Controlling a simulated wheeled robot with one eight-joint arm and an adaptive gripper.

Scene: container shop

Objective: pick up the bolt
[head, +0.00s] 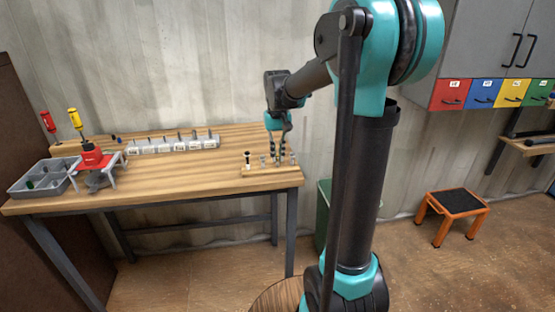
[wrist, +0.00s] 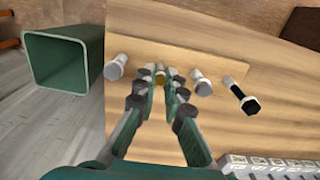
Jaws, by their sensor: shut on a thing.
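My gripper (wrist: 160,76) is shut at the small wooden rack on the bench, in line with the row of bolts. Between its fingertips is a small brass-coloured bolt (wrist: 160,80), mostly hidden by the fingers. In the head view my gripper (head: 278,156) is low over the rack at the bench's right end. I cannot tell whether the held bolt is still in the rack. A silver bolt (wrist: 115,66) stands to the left of the fingers. Another silver bolt (wrist: 201,82) and a black-headed bolt (wrist: 240,98) stand to the right.
A green open bin (wrist: 62,62) stands beside the bench. An orange step stool (head: 452,208) is on the floor at right.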

